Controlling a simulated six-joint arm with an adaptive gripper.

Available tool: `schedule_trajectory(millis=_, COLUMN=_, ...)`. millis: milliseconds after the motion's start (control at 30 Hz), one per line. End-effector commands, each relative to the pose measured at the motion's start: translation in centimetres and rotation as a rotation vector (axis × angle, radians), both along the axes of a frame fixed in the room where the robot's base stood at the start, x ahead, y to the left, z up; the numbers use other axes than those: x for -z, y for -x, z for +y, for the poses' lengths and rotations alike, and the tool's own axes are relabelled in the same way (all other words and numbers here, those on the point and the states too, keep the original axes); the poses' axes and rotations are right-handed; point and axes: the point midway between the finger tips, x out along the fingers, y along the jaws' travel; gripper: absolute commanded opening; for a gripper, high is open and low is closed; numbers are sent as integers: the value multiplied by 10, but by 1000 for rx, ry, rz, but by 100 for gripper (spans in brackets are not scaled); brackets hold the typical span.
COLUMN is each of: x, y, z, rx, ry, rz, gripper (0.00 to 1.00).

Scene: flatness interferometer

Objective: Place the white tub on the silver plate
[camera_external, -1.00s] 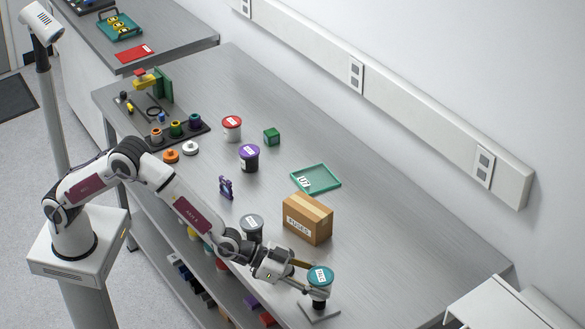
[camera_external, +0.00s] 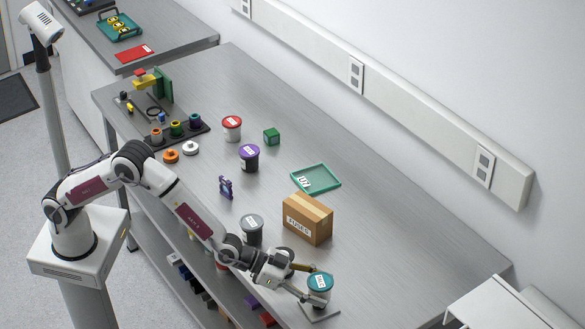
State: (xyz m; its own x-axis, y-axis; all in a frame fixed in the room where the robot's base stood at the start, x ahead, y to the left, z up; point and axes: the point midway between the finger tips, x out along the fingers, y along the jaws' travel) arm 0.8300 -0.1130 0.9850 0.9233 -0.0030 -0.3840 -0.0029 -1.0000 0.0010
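A tub with a teal lid and a white label (camera_external: 320,283) stands at the near right end of the bench, over a thin silver plate (camera_external: 322,313). Its body is mostly hidden by the lid and a finger, so its colour is hard to tell. My gripper (camera_external: 312,283) is at the tub from the left, with its fingers spread, one on the far side and one on the near side. The fingers look open, with the tub between them.
A cardboard box (camera_external: 307,219) stands close behind my gripper. A grey-lidded tub (camera_external: 251,228) is left of the box. A green tray (camera_external: 316,177), a purple-lidded tub (camera_external: 249,157) and a red-lidded tub (camera_external: 232,128) are farther back. The bench right of the box is clear.

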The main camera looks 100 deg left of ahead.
Motion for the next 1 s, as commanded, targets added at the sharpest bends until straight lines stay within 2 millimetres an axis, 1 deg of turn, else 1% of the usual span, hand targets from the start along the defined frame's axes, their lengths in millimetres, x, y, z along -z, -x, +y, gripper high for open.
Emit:
schedule_trajectory(millis=267, x=-4, y=0, z=0, rx=0, ry=0, rz=-1, gripper=60)
schedule_trajectory(millis=467, x=-7, y=9, z=0, rx=0, ry=0, rz=0, gripper=60)
schedule_trajectory(millis=667, x=-14, y=25, z=0, rx=0, ry=-1, rz=-1, gripper=60)
schedule_trajectory(millis=1000, x=-27, y=56, z=0, rx=1, ry=-1, rz=-1, gripper=60)
